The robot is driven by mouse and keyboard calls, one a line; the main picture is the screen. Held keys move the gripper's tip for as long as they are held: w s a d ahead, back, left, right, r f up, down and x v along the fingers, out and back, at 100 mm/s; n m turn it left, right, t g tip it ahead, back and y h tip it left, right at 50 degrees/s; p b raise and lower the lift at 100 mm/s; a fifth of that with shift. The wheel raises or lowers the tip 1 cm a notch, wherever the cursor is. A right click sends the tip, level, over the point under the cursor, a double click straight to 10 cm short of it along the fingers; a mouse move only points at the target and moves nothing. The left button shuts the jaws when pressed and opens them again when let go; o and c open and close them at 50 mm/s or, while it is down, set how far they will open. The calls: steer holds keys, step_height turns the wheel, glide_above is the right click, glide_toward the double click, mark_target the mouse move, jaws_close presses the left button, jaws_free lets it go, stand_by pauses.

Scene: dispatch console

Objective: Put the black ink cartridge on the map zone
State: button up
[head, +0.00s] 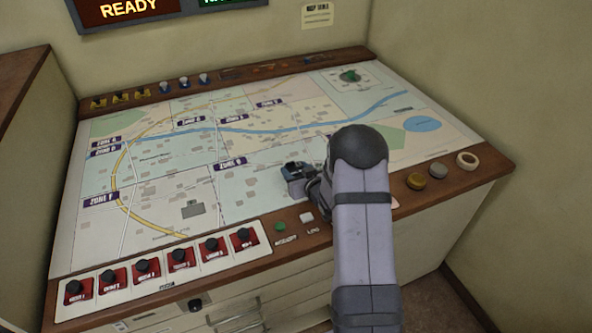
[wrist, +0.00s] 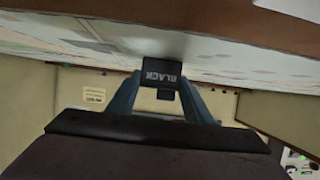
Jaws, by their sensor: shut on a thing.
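The black ink cartridge (wrist: 161,72) shows in the wrist view between the two fingers of my gripper (wrist: 160,92). Its dark face carries the word BLACK, upside down in this view. My gripper is shut on it. In the head view my gripper (head: 299,178) is low over the front middle of the map (head: 255,185), right of a purple zone label (head: 230,163). My arm hides part of the map there. I cannot tell whether the cartridge touches the map. Several other purple zone labels, such as one at the left (head: 101,199), mark the map.
A row of red switches with black knobs (head: 180,259) lines the front left edge. A green button (head: 280,227) and a white button (head: 306,217) sit nearer my arm. A tape roll (head: 467,159) and a gold round piece (head: 415,181) lie on the right rim. The left map is clear.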

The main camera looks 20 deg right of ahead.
steer(key=shift+f, duration=0.15)
steer(key=o, duration=1)
steer(key=shift+o, duration=0.2)
steer(key=shift+r, duration=0.25)
steer(key=b+v, duration=0.2)
steer(key=v, duration=1)
